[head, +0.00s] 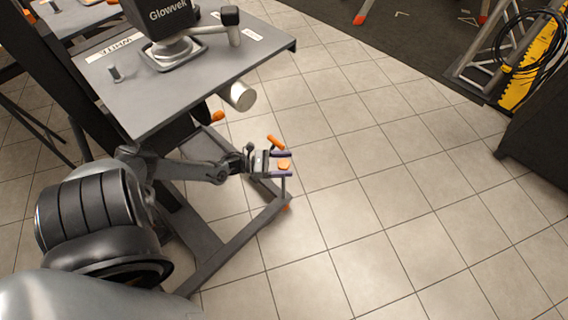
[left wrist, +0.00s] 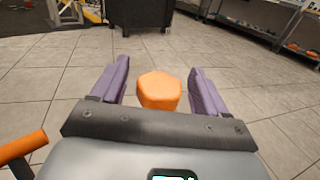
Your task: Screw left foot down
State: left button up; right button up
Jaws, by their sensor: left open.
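An orange faceted knob (head: 284,165) tops a thin upright rod at the corner of a dark grey floor frame (head: 235,240). A small orange piece (head: 288,208) shows low at that corner. My left gripper (head: 289,164) is open, with its purple fingers on either side of the knob. In the left wrist view the knob (left wrist: 159,91) sits between the two spread fingers (left wrist: 158,70), with gaps on both sides. My right gripper is not in view.
An orange handle (head: 275,142) is close beside my left gripper. A grey tabletop (head: 185,85) with a black Glowvek device (head: 160,15) stands above the frame. A silver cylinder (head: 241,96) projects from its edge. Tiled floor (head: 400,190) to the right is clear.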

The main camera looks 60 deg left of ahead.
pick_arm(q)
jog(key=shift+s+a, duration=0.1)
jog(key=shift+s, duration=0.05)
jog(key=c, duration=0.9)
jog(key=shift+c, duration=0.2)
jog(key=shift+f, duration=0.1)
